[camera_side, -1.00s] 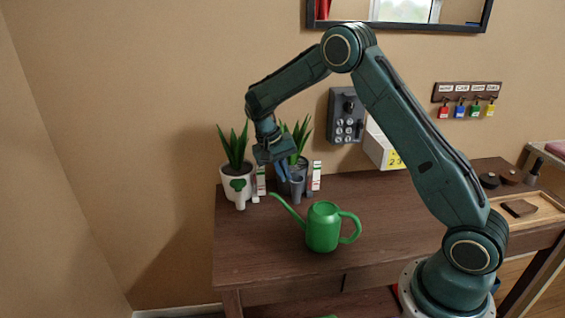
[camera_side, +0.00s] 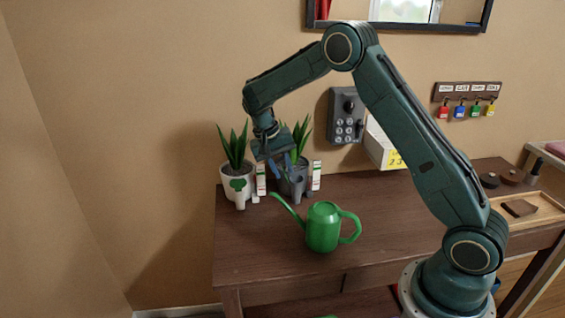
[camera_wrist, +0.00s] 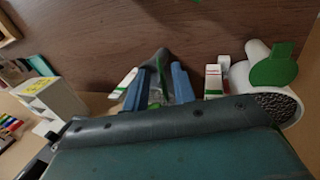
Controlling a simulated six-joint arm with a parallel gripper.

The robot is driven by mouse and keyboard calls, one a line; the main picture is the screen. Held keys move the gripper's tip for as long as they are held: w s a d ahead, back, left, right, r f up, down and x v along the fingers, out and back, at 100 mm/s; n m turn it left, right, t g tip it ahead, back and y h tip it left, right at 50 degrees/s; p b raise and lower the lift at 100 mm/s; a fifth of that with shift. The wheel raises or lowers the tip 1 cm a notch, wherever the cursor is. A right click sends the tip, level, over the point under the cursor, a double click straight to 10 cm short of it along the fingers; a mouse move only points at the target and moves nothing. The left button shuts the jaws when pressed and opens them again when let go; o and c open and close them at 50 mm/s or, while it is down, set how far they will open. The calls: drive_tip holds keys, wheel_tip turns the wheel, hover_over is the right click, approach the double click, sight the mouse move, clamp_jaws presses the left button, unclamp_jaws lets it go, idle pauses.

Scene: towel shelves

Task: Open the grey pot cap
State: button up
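The grey pot (camera_side: 298,187) with a spiky green plant stands at the back left of the table, right of a white pot. My gripper (camera_side: 282,167) is at the front of the grey pot's upper part in the side view. In the wrist view my gripper (camera_wrist: 158,78) has its two blue fingers apart, with part of the grey pot (camera_wrist: 158,60) and a bit of green leaf showing between them. I cannot make out the pot's cap or tell whether a finger touches it.
The white pot (camera_side: 230,176) has a round green cap (camera_side: 238,184) on its front, also in the wrist view (camera_wrist: 274,68). Red-and-white labels (camera_side: 316,175) stand beside the pots. A green watering can (camera_side: 323,228) stands in front. A white box (camera_side: 382,145) stands right.

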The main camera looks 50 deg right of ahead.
drive_tip(key=v, duration=1)
drive_tip(key=shift+w+a+r, duration=0.1)
drive_tip(key=shift+r, duration=0.05)
idle(0.6)
drive_tip(key=s+a+r+n+t, duration=0.2)
drive_tip(key=s+r+n+t, duration=0.2)
drive_tip(key=s+r, duration=0.95)
drive_tip(key=s+a+f+n+t+y, duration=0.1)
drive_tip(key=s+a, duration=0.3)
drive_tip(key=s, duration=0.5)
drive_tip(key=s+a+f+n+t+y, duration=0.1)
drive_tip(key=s+a+f+n+t, duration=0.2)
drive_tip(key=s, duration=0.6)
drive_tip(key=shift+a+f+n+y, duration=0.3)
drive_tip(key=shift+a+n, duration=0.2)
drive_tip(key=shift+a, duration=0.1)
